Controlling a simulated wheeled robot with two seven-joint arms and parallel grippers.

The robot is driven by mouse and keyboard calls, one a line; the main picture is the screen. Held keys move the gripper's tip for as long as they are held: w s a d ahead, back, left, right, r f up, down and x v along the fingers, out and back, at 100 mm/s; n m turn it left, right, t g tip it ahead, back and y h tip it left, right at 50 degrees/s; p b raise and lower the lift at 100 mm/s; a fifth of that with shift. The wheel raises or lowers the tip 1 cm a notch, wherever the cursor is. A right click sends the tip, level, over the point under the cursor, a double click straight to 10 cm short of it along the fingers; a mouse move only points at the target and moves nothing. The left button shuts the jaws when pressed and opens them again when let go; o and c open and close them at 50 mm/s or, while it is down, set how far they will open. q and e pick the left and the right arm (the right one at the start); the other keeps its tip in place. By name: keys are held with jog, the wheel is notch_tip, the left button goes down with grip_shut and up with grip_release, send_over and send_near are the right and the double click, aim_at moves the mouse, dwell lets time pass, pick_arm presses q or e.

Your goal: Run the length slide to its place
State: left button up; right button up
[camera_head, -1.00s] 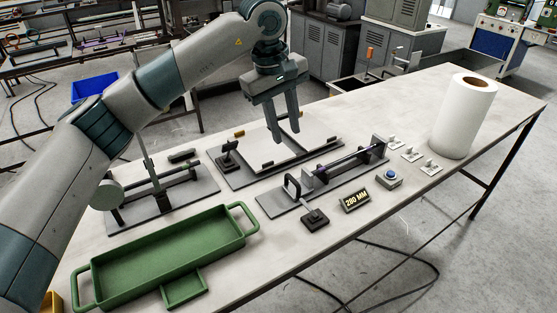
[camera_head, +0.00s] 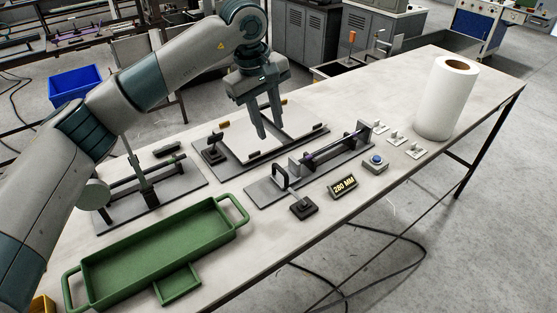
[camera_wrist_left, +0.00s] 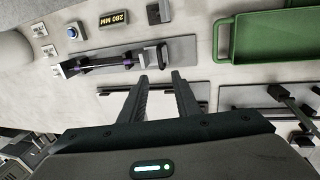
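The length fixture (camera_head: 352,162) lies on the bench as a dark base plate with a rod and purple parts between end blocks. A black loop handle (camera_head: 281,175) stands at its left end. I cannot tell for sure which part is the length slide. The fixture also shows in the left wrist view (camera_wrist_left: 176,53), with a dark handle block (camera_wrist_left: 162,55) at its right end. My left gripper (camera_head: 271,131) is open and empty above the white-topped plate fixture (camera_head: 285,125) behind the length fixture. In the left wrist view its fingertips (camera_wrist_left: 160,75) point towards the rod fixture, apart from it.
A 280 MM sign (camera_head: 342,186), a blue button box (camera_head: 375,163) and a black block (camera_head: 303,208) stand in front. A green tray (camera_head: 150,255) lies front left, another rod fixture (camera_head: 180,188) behind it. A white roll (camera_head: 444,100) stands at the right.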

aim_at(280, 168)
pick_arm(q)
jog(key=f+p, duration=0.1)
jog(key=f, duration=0.3)
jog(key=w+d+f+p, duration=0.1)
jog(key=f+p, duration=0.1)
jog(key=f, duration=0.2)
jog(key=d+f+p, duration=0.1)
jog(key=f, duration=0.3)
jog(key=shift+w+f+p, duration=0.2)
jog(key=shift+f+p, duration=0.05)
jog(key=shift+p, duration=0.15)
jog(key=shift+w+d+f, duration=0.1)
jog(key=shift+d+f, duration=0.05)
jog(key=shift+f, duration=0.7)
grip_shut()
